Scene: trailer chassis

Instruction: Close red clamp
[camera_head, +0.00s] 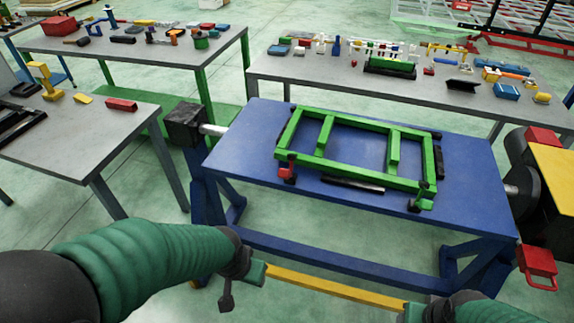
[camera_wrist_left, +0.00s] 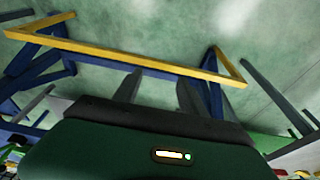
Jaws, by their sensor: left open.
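The red clamp (camera_head: 287,170) sits at the left front corner of a green frame (camera_head: 350,177) on the blue table (camera_head: 240,150). It is small, and I cannot tell its lever position. Dark clamps (camera_head: 420,200) sit at other corners. My left gripper (camera_head: 228,290) is low in front of the table, left of its middle, well apart from the clamp. In the left wrist view its two grey fingers (camera_wrist_left: 158,92) are spread and empty, facing the floor and the table's base. My right arm's end (camera_head: 440,308) is cut off at the bottom edge; its fingers are not clear.
A yellow bar (camera_head: 330,284) runs low in front of the table. A red handle (camera_head: 538,263) hangs at the right by a dark, yellow-topped unit (camera_head: 555,165). Grey tables with tools stand behind (camera_head: 330,82) and at left (camera_head: 70,135).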

